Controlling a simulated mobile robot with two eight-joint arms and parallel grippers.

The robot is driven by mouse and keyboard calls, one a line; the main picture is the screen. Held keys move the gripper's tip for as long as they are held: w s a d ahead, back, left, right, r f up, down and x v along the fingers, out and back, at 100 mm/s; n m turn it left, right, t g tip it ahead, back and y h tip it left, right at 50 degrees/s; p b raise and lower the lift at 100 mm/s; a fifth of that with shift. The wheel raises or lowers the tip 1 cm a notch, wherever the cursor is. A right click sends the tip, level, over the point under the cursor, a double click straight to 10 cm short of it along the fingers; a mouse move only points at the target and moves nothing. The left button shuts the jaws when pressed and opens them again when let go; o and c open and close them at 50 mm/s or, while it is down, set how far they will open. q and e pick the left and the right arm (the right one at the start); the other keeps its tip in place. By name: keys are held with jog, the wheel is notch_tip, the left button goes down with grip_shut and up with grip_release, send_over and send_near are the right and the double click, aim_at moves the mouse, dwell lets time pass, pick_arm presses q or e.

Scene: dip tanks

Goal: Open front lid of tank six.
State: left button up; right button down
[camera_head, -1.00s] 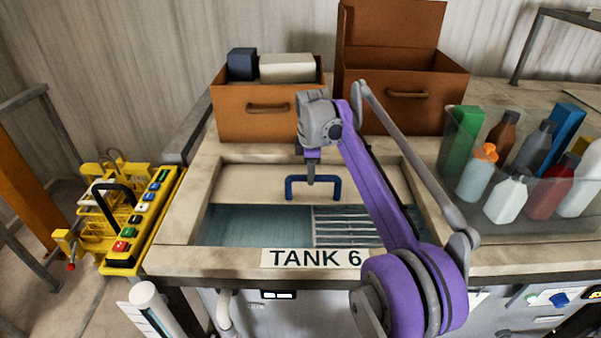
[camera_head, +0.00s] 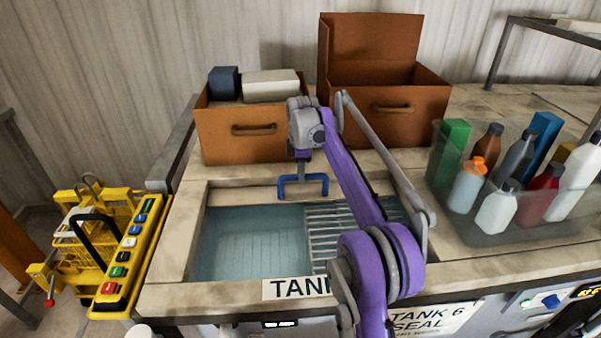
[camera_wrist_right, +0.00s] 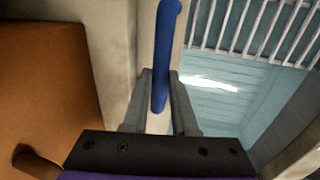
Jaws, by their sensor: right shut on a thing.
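Tank six (camera_head: 175,262) is a pale stained bench with a rectangular opening, its "TANK 6" label (camera_head: 290,288) partly hidden by my right arm. Blue-grey liquid (camera_head: 255,245) shows through most of the opening. The lid (camera_head: 240,195) shows as a narrow pale strip along the back edge, with a blue bracket handle (camera_head: 318,187) on it. My right gripper (camera_head: 302,174) points down at the handle and is shut on it. In the right wrist view the blue handle (camera_wrist_right: 164,50) runs between the fingers (camera_wrist_right: 160,90). My left gripper is out of view.
A slatted metal rack (camera_head: 325,232) lies in the right of the opening. Behind the opening stand two brown boxes (camera_head: 222,140) (camera_head: 395,125). A clear bin (camera_head: 470,225) of bottles is at right, and a yellow button panel (camera_head: 140,250) at left.

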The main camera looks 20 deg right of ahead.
jog(key=c, duration=0.7)
grip_release()
notch_tip(320, 180, up, 11)
jog(key=s, duration=0.2)
jog(key=shift+a+f, duration=0.2)
jog(key=shift+a, duration=0.1)
jog(key=shift+f, duration=0.1)
